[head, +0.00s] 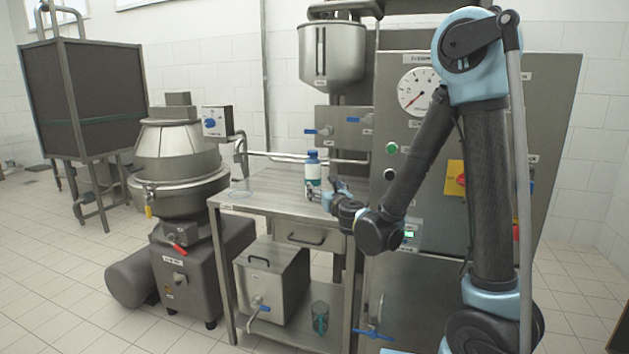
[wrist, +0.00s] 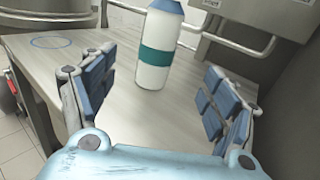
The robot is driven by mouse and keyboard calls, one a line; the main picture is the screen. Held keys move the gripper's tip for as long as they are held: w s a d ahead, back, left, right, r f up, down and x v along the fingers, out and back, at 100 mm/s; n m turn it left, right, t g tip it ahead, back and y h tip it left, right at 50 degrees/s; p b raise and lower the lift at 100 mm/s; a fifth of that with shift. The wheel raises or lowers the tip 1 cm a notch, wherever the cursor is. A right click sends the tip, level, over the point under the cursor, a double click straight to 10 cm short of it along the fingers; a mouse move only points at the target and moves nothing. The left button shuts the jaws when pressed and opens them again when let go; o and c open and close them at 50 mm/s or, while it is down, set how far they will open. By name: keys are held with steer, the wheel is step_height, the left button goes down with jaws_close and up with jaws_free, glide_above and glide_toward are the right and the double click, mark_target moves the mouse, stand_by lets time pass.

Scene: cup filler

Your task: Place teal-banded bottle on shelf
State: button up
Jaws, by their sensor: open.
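The teal-banded bottle (head: 312,172) stands upright on the metal table top, white with a teal band and a blue cap. In the wrist view the bottle (wrist: 157,50) stands ahead of and between my open fingers, apart from both; its top is cut off. My gripper (head: 336,192) is at the right of the bottle in the head view, at about table-top height. The gripper (wrist: 153,98) is open and empty. A lower shelf (head: 290,334) lies under the table top.
A steel box (head: 272,283) with a tap and a dark glass-like container (head: 320,317) stand on the lower shelf. A blue ring mark (wrist: 60,42) is on the table top at left. Pipes run behind the table. The control cabinet (head: 545,130) stands at right.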

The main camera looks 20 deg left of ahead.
mark_target(313, 175)
steer(key=x, duration=1.5)
steer(key=shift+w+a+f, duration=0.1)
steer(key=shift+w+f, duration=0.1)
steer(key=shift+w, duration=0.05)
steer(key=c, duration=1.7)
steer(key=shift+c, duration=0.2)
steer(key=shift+r, duration=0.15)
